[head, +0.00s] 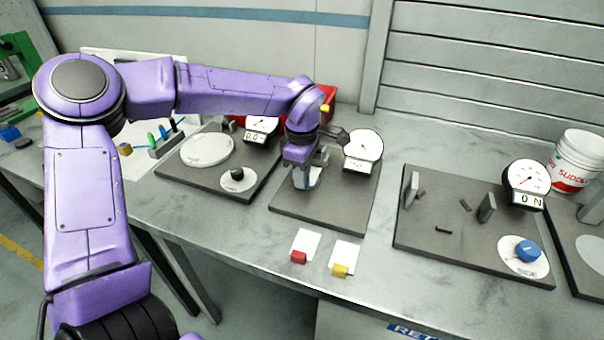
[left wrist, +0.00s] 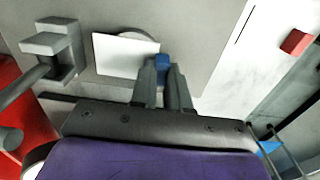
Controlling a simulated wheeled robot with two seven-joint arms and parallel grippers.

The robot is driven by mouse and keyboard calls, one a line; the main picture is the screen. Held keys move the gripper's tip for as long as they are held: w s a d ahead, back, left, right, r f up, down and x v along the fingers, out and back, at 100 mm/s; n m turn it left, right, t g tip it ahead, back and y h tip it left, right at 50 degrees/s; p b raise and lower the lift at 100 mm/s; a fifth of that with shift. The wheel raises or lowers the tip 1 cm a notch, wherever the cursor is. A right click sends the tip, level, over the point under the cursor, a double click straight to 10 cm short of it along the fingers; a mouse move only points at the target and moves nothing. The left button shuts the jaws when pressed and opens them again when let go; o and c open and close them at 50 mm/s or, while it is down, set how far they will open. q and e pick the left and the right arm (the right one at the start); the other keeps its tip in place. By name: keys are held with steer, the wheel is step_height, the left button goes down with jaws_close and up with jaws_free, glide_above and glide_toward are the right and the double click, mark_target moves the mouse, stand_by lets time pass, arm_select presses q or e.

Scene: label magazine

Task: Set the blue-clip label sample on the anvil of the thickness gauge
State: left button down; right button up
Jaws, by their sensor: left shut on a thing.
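My left gripper (head: 304,184) is low over the base plate (head: 330,212) of the thickness gauge, left of its dial (head: 363,147). In the left wrist view the gripper (left wrist: 165,68) is shut on the blue clip (left wrist: 163,61) of a white label sample (left wrist: 122,56). The card overlaps the round anvil (left wrist: 138,35), whose edge shows beyond the card. I cannot tell whether card and anvil touch. The gauge's grey bracket (left wrist: 50,42) stands just left of the card. In the head view the gripper hides most of the sample and anvil. My right gripper is not in view.
A red-clip sample (head: 306,242) and a yellow-clip sample (head: 345,256) lie in front of the plate. Another dial instrument stands on a plate (head: 420,240) to the right, beside a white bucket (head: 575,160). A red bin (head: 328,98) is behind the gripper.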

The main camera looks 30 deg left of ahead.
arm_select(q)
steer(key=shift+s+f, duration=0.1)
steer(key=c, duration=1.1)
jaws_free()
steer(key=shift+f, duration=0.1)
step_height(320, 180, up, 12)
steer(key=shift+r, duration=0.25)
